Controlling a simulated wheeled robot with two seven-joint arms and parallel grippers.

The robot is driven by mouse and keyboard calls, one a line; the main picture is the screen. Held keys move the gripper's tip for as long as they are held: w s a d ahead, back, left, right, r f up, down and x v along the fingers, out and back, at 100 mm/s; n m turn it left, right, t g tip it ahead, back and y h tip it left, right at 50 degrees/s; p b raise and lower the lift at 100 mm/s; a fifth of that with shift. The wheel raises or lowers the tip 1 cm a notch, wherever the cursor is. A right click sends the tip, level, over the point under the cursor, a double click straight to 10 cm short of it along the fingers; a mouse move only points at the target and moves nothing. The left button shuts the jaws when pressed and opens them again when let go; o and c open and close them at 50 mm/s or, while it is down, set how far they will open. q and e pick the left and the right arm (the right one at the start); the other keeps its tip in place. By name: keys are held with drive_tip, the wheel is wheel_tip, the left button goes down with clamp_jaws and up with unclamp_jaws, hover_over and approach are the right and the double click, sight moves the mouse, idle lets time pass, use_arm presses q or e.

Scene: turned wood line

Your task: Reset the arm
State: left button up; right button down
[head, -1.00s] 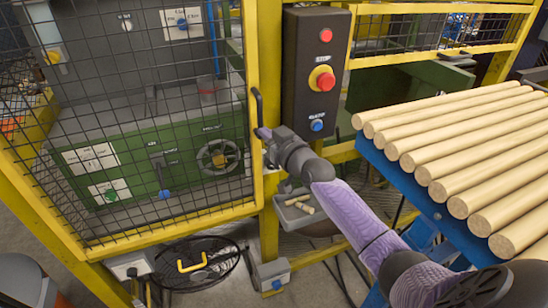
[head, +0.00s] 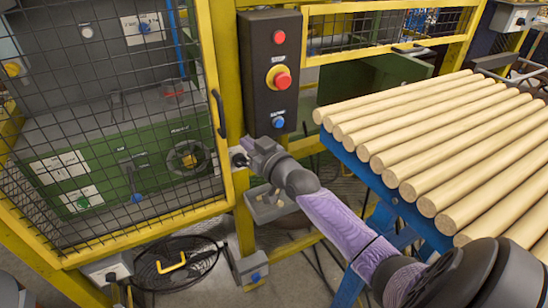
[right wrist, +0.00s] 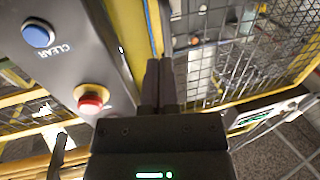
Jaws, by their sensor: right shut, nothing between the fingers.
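My right gripper (head: 238,157) is in front of the yellow post of the cage, just below the door handle (head: 218,113) and lower left of the control box (head: 269,72). In the right wrist view its two fingers (right wrist: 158,82) are together with nothing between them. The control box carries a red button at the top, a red stop button (head: 279,78) on a yellow collar and a blue button (head: 278,122). The stop button (right wrist: 90,99) and blue button (right wrist: 38,34) also show in the right wrist view. My left gripper is out of view.
The yellow mesh door (head: 110,130) stands at the left before a green machine. A blue rack (head: 372,184) of wooden rods (head: 440,150) fills the right. A small grey tray (head: 272,206) hangs under my right arm.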

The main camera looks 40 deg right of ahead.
drive_tip(key=s+p, duration=0.2)
drive_tip(key=s, duration=0.5)
drive_tip(key=s+a+f+g+b, duration=0.1)
drive_tip(key=s+f+g, duration=0.3)
drive_tip(key=f, duration=0.7)
drive_tip(key=s+a+f+g+b, duration=0.1)
drive_tip(key=s+a+f+g, duration=0.1)
drive_tip(key=s+f, duration=0.6)
drive_tip(key=s+a+f+g+b, duration=0.1)
drive_tip(key=s+f+g, duration=0.25)
drive_tip(key=f, duration=0.95)
drive_tip(key=s+a+f+n+g, duration=0.1)
drive_tip(key=s+a+f+g, duration=0.1)
drive_tip(key=s, duration=0.5)
drive_tip(key=s+a+f+n+g, duration=0.1)
drive_tip(key=s+a+f+g, duration=0.2)
drive_tip(key=s, duration=0.5)
drive_tip(key=s+a+f+g, duration=0.2)
drive_tip(key=s+a+f, duration=0.2)
drive_tip(key=s+f, duration=0.2)
drive_tip(key=shift+s+f+n+g+b, duration=0.3)
drive_tip(key=shift+s+n+g, duration=0.1)
drive_tip(key=shift+s, duration=0.55)
